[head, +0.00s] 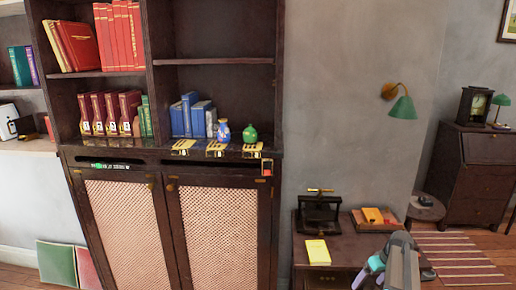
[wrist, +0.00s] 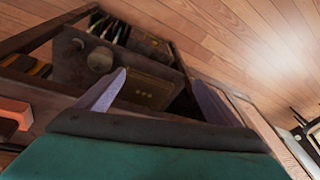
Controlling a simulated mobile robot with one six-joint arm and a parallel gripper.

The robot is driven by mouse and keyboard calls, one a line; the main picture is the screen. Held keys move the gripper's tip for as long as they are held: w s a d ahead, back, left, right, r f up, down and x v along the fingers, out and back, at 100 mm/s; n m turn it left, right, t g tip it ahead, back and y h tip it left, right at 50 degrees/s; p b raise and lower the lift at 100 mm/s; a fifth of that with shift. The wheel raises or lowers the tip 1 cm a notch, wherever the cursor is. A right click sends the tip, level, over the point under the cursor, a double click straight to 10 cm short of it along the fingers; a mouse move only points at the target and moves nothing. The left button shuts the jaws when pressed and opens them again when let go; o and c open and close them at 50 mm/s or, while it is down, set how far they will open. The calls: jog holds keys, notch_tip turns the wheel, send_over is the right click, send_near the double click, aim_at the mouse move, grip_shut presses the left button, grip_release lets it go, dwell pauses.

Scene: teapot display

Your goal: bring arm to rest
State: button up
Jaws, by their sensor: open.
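My gripper (head: 368,268) is at the lower right of the head view, in front of the low dark table, and its purple and teal parts are partly hidden by my grey arm. In the wrist view my gripper (wrist: 158,77) has its two pale purple fingers spread apart, with nothing held between them. A blue-and-white pot (head: 223,131) and a green pot (head: 250,134) stand upright on the cabinet shelf, well to the left of my gripper.
A low table (head: 345,247) bears a black press (head: 319,213), a yellow pad (head: 318,252) and a wooden tray (head: 398,224). A green wall lamp (head: 403,108) hangs above. Striped rug (head: 462,262) and open floor lie right.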

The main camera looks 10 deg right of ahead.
jog(key=s+a+f+n+g, duration=0.1)
jog(key=s+a+f+g, duration=0.15)
jog(key=a+f, duration=0.65)
jog(key=s+a+f+n+g+y, duration=0.1)
jog(key=s+a+f, duration=0.25)
jog(key=a, duration=1.05)
jog(key=s+a+f+n+g, duration=0.1)
jog(key=s+a+f+n, duration=0.1)
jog(key=a+f, duration=0.75)
jog(key=s+a+f+m+g+h, duration=0.1)
jog(key=s+a, duration=0.4)
jog(key=s, duration=0.7)
jog(key=s+a+f+m+g+h, duration=0.1)
jog(key=s+a+f+m+g, duration=0.2)
jog(key=s, duration=0.9)
jog(key=shift+s+a+f+h, duration=0.2)
jog(key=shift+a+h, duration=0.2)
jog(key=shift+a, duration=1.35)
